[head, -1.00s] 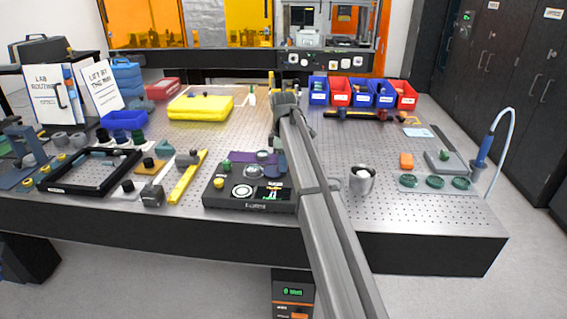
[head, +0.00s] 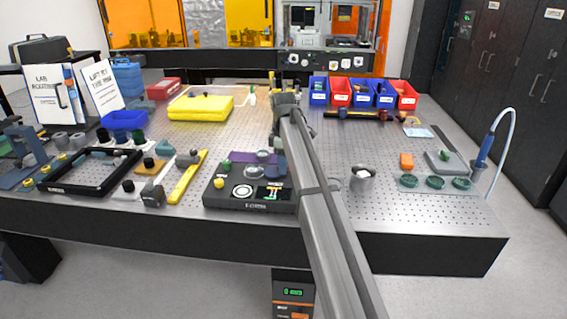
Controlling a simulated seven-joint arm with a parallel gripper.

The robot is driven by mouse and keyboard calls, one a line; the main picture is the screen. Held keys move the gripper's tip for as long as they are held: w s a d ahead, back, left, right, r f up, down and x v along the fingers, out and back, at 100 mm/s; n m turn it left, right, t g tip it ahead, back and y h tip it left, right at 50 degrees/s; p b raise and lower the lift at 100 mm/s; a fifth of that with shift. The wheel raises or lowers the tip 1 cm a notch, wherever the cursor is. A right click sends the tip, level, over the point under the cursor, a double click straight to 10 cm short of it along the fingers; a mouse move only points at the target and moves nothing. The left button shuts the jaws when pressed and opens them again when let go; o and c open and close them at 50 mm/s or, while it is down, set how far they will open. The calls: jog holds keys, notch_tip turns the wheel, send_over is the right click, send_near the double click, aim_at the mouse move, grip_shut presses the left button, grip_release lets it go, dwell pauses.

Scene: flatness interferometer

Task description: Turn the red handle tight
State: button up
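I cannot make out a red handle for certain; my arm covers part of the table's middle. A dark instrument box (head: 222,200) with a round white disc, a yellow knob, a green knob and a small lit screen sits at the front edge, just left of my arm. My gripper (head: 278,142) is over the middle of the table, behind the box, beside a purple flat piece (head: 240,157). Its fingers are mostly hidden by my own arm, so their opening and any contact do not show.
The perforated table (head: 330,215) has blue and red bins (head: 341,92) at the back right, with a dark bar (head: 360,114) before them. A metal cup (head: 362,181) stands right of my arm. A yellow case (head: 200,107) and black frame (head: 60,186) lie left.

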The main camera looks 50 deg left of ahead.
notch_tip(320, 180, up, 14)
dwell(0.6)
jog(key=shift+f, duration=0.1)
dwell(0.4)
